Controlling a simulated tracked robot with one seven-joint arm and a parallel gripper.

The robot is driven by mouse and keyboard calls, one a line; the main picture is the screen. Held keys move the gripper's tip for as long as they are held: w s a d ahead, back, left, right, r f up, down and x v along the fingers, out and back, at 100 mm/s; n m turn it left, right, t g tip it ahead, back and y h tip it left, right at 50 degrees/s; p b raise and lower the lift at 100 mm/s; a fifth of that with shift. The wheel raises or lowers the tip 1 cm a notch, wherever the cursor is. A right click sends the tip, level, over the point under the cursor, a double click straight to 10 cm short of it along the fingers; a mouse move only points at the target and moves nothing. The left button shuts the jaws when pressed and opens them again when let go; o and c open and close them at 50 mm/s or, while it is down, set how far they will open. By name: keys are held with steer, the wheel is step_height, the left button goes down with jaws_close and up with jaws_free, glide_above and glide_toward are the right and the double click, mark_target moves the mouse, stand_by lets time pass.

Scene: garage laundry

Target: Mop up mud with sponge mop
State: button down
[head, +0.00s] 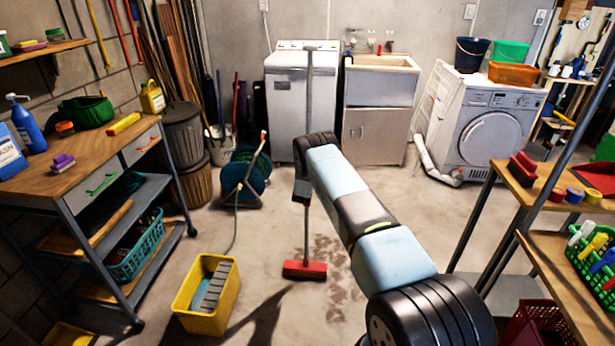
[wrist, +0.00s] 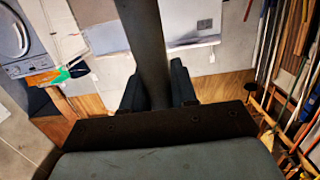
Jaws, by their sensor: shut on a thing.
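The sponge mop has a red head (head: 304,270) and a long grey handle (head: 309,90); it stands nearly upright in the head view. My gripper (head: 302,190) is shut around the handle, well above the red head. In the wrist view the dark handle (wrist: 147,45) runs between my two fingers (wrist: 158,92). The red head is at floor level or just above it; I cannot tell whether it touches. Brown mud (head: 337,282) lies in blotches on the concrete, just right of the head and partly hidden by my arm.
A yellow bucket (head: 187,312) stands left of the mop head. A hose reel (head: 243,178) stands behind it. A workbench cart (head: 75,165) lines the left, and a wooden shelf unit (head: 535,205) the right. Open floor stretches back toward the sink cabinet (head: 380,125).

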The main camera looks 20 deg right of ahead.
steer(key=r+x, duration=0.1)
steer(key=x, duration=0.8)
stand_by(0.3)
steer(key=shift+r, duration=0.2)
steer(key=r, duration=0.1)
steer(key=s+r, duration=0.1)
steer(key=r, duration=0.1)
steer(key=a+r, duration=0.1)
steer(key=shift+s+r, duration=0.35)
stand_by(1.0)
steer(key=shift+t, duration=0.3)
steer(key=shift+s+a+f, duration=0.2)
steer(key=shift+s+f, duration=0.4)
steer(key=shift+f, duration=0.3)
steer(key=shift+s+a+f, duration=0.2)
steer(key=shift+s+f, duration=0.35)
steer(key=shift+f, duration=0.3)
steer(key=shift+f, duration=0.55)
